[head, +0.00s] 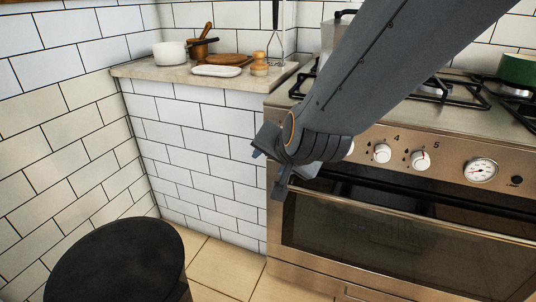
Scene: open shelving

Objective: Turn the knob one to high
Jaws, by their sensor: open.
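The oven's steel control panel (452,162) carries white knobs. One knob (382,153) is near the printed 4 and another knob (420,160) is near the printed 5. A sliver of a further white knob (350,148) shows beside my arm. I cannot see a knob marked one; my arm covers the left part of the panel. My gripper (268,165) is at the left front corner of the stove, its fingers apart and pointing left and down. No object shows between them. Its distance from the panel is hard to tell.
The oven door handle (400,212) runs below the panel. A round dial (481,170) sits to the right. A green pot (519,69) stands on the hob. A counter (150,72) with kitchenware is at the left. A black round-topped object (115,262) stands at lower left.

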